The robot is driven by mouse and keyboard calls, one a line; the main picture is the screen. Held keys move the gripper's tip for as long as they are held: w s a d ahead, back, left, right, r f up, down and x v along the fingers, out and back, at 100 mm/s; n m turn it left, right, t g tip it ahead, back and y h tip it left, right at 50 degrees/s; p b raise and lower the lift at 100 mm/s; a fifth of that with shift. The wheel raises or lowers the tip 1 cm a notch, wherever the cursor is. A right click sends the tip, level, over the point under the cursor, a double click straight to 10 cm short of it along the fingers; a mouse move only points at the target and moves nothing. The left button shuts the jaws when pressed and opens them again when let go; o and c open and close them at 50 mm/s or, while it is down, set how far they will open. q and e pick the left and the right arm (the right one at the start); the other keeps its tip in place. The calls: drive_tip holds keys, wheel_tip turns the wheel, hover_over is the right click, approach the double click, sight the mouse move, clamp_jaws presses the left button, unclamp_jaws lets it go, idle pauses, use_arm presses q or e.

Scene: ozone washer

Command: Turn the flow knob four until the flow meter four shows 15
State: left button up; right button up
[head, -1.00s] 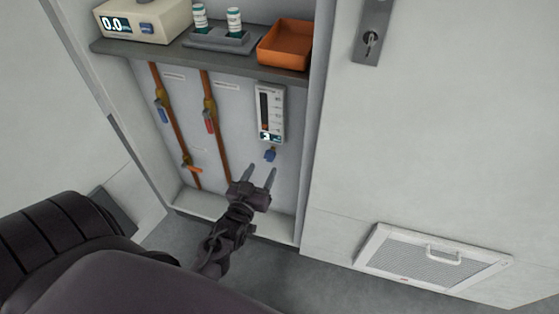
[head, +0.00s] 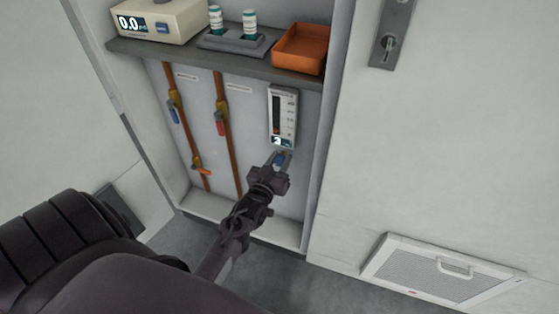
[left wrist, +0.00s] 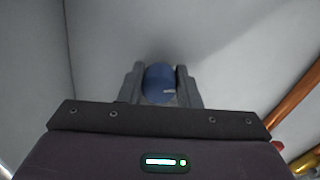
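The flow knob four (head: 279,160) is a small blue knob on the cabinet's back wall, below the flow meter. In the left wrist view the blue knob (left wrist: 160,84) fills the gap between my fingers. My left gripper (head: 279,161) has a finger on each side of the knob and appears shut on it; the fingers partly hide it. My right gripper is not in view.
Two copper pipes with a blue valve handle (head: 174,113) and a red one (head: 220,124) run left of the meter. A shelf (head: 150,49) above holds a display device, bottles in a rack and an orange tray (head: 301,50). The cabinet's side wall stands close on the right.

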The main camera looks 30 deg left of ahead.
use_arm(q)
drive_tip(key=c, duration=0.4)
drive_tip(key=shift+o, duration=0.2)
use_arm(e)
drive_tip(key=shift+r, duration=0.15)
use_arm(q)
drive_tip(key=shift+r+m+p, duration=0.1)
drive_tip(key=shift+m+p, duration=0.45)
drive_tip(key=shift+m, duration=0.15)
drive_tip(key=m+p, duration=0.4)
drive_tip(key=m, duration=0.2)
drive_tip(key=shift+m, duration=0.4)
drive_tip(key=m+p, duration=0.1)
drive_tip(key=m, duration=0.3)
drive_tip(key=m+p, duration=0.2)
drive_tip(key=m, duration=0.1)
drive_tip(key=shift+m+g+y, duration=0.3)
drive_tip(key=shift+m, duration=0.1)
drive_tip(key=shift+m+p, duration=0.65)
drive_tip(key=shift+m, duration=1.25)
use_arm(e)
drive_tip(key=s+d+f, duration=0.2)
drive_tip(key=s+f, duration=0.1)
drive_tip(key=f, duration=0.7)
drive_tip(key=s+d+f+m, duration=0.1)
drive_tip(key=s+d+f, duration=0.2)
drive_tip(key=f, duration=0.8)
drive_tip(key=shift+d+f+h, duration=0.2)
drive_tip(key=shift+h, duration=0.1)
